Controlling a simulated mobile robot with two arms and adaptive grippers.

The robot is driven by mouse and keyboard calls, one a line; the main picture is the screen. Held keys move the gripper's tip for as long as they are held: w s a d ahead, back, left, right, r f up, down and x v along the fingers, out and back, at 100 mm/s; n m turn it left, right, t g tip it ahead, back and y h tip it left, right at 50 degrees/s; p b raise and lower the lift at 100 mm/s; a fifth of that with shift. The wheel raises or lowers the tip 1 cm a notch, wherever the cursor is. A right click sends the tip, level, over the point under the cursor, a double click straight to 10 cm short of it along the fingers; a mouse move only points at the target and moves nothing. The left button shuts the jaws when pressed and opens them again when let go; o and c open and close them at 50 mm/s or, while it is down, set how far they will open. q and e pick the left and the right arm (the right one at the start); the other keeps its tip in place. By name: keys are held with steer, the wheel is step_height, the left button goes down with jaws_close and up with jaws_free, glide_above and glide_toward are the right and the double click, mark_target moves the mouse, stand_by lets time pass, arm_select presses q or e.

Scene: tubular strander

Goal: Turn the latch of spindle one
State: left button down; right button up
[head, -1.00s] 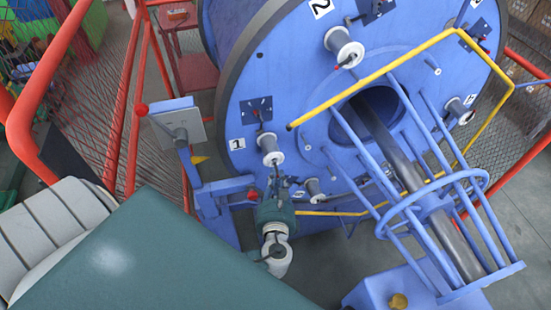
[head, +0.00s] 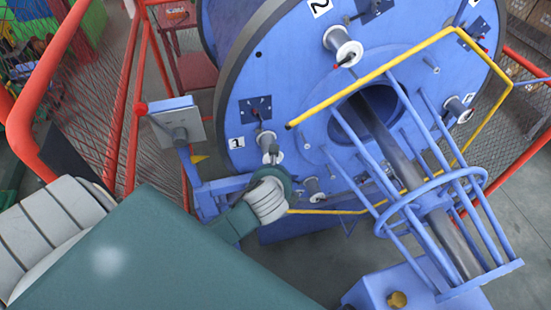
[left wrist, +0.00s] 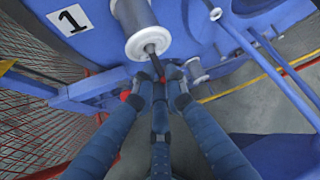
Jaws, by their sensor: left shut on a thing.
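Spindle one has a white flanged end (head: 268,145) on the blue disc beside the "1" label (head: 237,143); this end also shows in the left wrist view (left wrist: 148,44). Its latch is a short dark lever (left wrist: 155,60) running down from the centre of the white end, with a bit of red near its tip. My left gripper (left wrist: 158,82) is shut on the latch's lower end, its blue-grey fingers around it. In the head view my own left wrist hides most of the gripper and latch. My right gripper is not in view.
A blue bracket (head: 225,184) stands just left of the wrist, with a grey box (head: 178,122) above it. A blue tubular cage (head: 430,205) and yellow rail (head: 375,75) are at the right. Red mesh fencing (head: 100,90) is at the left.

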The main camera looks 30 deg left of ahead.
arm_select(q)
steer(key=shift+w+d+r, duration=0.1)
steer(key=shift+w+r, duration=0.1)
steer(key=shift+r, duration=0.05)
steer(key=c, duration=1.9)
jaws_free()
steer(key=shift+o, duration=0.2)
steer(key=shift+w+f, duration=0.1)
steer(key=v, duration=1.2)
steer(key=shift+f, duration=0.1)
